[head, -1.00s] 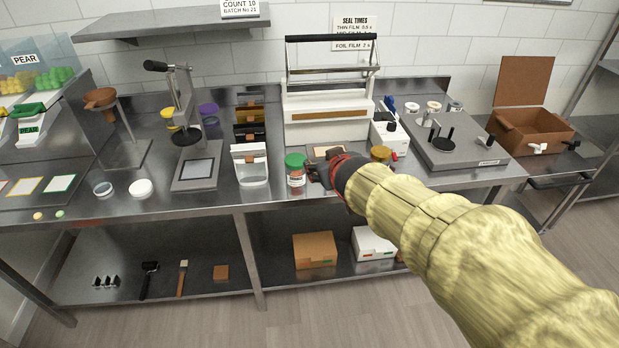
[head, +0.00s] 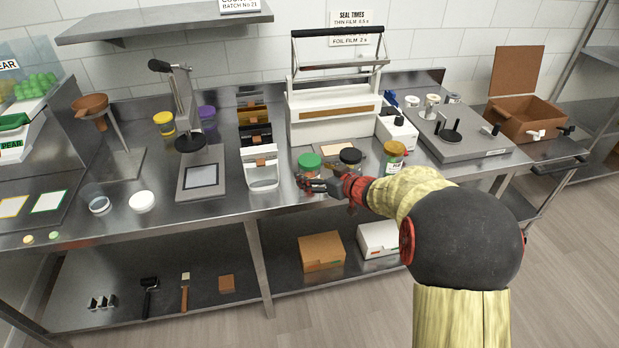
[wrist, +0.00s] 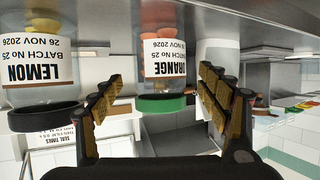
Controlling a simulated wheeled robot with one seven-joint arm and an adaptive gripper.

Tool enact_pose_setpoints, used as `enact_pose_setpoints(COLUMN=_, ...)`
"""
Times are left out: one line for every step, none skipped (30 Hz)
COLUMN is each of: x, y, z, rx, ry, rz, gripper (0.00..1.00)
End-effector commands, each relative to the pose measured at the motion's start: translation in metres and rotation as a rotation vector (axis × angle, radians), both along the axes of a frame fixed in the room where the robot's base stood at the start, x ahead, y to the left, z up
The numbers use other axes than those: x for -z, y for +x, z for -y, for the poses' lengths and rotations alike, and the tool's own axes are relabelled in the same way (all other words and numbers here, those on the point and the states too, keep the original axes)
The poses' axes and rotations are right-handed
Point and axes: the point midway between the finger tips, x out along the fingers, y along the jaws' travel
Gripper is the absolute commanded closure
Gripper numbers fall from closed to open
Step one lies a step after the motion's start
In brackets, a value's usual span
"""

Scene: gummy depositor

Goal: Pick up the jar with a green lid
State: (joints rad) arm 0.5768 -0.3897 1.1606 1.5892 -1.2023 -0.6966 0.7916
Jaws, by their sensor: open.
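The jar with a green lid (head: 310,162) stands upright near the front edge of the bench. In the wrist view, which is upside down, this jar (wrist: 163,60) has an ORANGE label and orange contents. My gripper (head: 312,186) is open in front of it, its far end overlapping the jar's lower part. In the wrist view my gripper's fingers (wrist: 158,95) stand on either side of the jar's image; I cannot tell whether they touch it. A black-lidded jar (head: 350,157) labelled LEMON (wrist: 38,70) stands just right of the green-lidded one in the head view.
A jar with an amber lid (head: 395,150) stands further right, near my arm. A white dispenser (head: 262,172) is close on the left. A white sealing machine (head: 334,115) stands behind. Boxes (head: 320,251) sit on the lower shelf.

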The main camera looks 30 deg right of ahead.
Motion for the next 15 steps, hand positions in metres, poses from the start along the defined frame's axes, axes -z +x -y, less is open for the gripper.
enact_pose_setpoints(x=0.009, y=0.007, z=-0.001, rx=-0.002, ry=-0.001, rz=0.0, gripper=0.25)
enact_pose_setpoints(x=0.011, y=0.01, z=-0.001, rx=-0.002, ry=-0.002, rz=-0.001, gripper=0.25)
enact_pose_setpoints(x=0.013, y=0.015, z=-0.002, rx=-0.002, ry=-0.002, rz=-0.001, gripper=0.25)
enact_pose_setpoints(x=0.014, y=0.018, z=-0.003, rx=-0.002, ry=0.0, rz=-0.001, gripper=0.25)
enact_pose_setpoints(x=0.015, y=0.021, z=-0.003, rx=-0.001, ry=0.0, rz=-0.001, gripper=0.25)
enact_pose_setpoints(x=0.015, y=0.025, z=-0.003, rx=-0.001, ry=-0.001, rz=-0.001, gripper=0.25)
enact_pose_setpoints(x=0.016, y=0.027, z=-0.003, rx=0.0, ry=0.0, rz=-0.001, gripper=0.25)
enact_pose_setpoints(x=0.016, y=0.028, z=-0.003, rx=0.001, ry=-0.001, rz=-0.001, gripper=0.25)
enact_pose_setpoints(x=0.016, y=0.029, z=-0.003, rx=0.001, ry=-0.001, rz=-0.001, gripper=0.25)
enact_pose_setpoints(x=0.015, y=0.03, z=-0.003, rx=0.001, ry=-0.001, rz=-0.001, gripper=0.25)
enact_pose_setpoints(x=0.015, y=0.03, z=-0.003, rx=0.001, ry=-0.002, rz=-0.001, gripper=0.25)
enact_pose_setpoints(x=0.015, y=0.03, z=-0.003, rx=0.001, ry=-0.002, rz=-0.001, gripper=0.25)
enact_pose_setpoints(x=0.015, y=0.03, z=-0.003, rx=0.001, ry=-0.002, rz=-0.001, gripper=0.25)
enact_pose_setpoints(x=0.014, y=0.03, z=-0.003, rx=0.001, ry=-0.002, rz=-0.001, gripper=0.25)
enact_pose_setpoints(x=0.014, y=0.03, z=-0.003, rx=0.001, ry=-0.002, rz=-0.001, gripper=0.25)
